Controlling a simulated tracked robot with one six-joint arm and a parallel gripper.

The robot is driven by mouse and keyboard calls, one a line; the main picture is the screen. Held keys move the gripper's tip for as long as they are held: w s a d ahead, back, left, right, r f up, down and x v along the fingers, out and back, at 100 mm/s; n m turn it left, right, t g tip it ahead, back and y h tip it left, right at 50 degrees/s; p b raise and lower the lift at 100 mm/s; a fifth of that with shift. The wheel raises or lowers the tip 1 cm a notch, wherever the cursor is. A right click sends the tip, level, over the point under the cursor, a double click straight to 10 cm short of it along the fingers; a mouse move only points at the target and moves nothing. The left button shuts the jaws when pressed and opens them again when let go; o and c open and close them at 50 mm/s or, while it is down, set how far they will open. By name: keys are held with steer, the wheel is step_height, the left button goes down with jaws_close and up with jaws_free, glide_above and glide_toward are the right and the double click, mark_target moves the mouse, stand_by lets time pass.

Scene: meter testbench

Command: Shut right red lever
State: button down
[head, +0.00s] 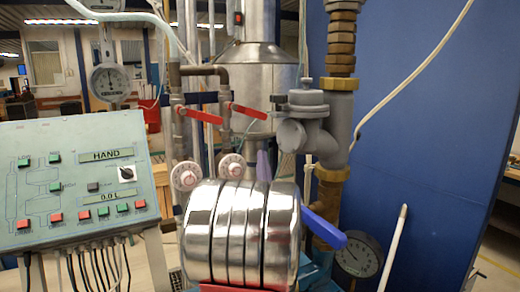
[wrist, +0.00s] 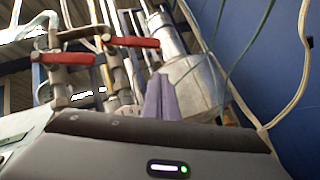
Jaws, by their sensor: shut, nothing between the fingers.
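The right red lever (head: 248,111) is on a vertical pipe and slants across it, its free end down to the right. In the wrist view the right red lever (wrist: 135,42) lies nearly level, up and left of my fingertips. The left red lever (head: 199,115) has a similar slant; it also shows in the wrist view (wrist: 70,57). My gripper (head: 263,156) has purple fingers pointing up, below the right lever's free end and apart from it in the picture. In the wrist view my gripper (wrist: 159,78) is shut and empty.
Two round white dials (head: 232,167) sit below the levers. A grey valve body with brass fittings (head: 340,105) stands to the right, near a blue handle (head: 325,229) and gauge (head: 358,254). A control panel (head: 75,185) stands left. A blue wall (head: 430,120) is behind.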

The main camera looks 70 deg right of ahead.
steer(key=v, duration=0.4)
steer(key=shift+s, duration=0.15)
stand_by(0.6)
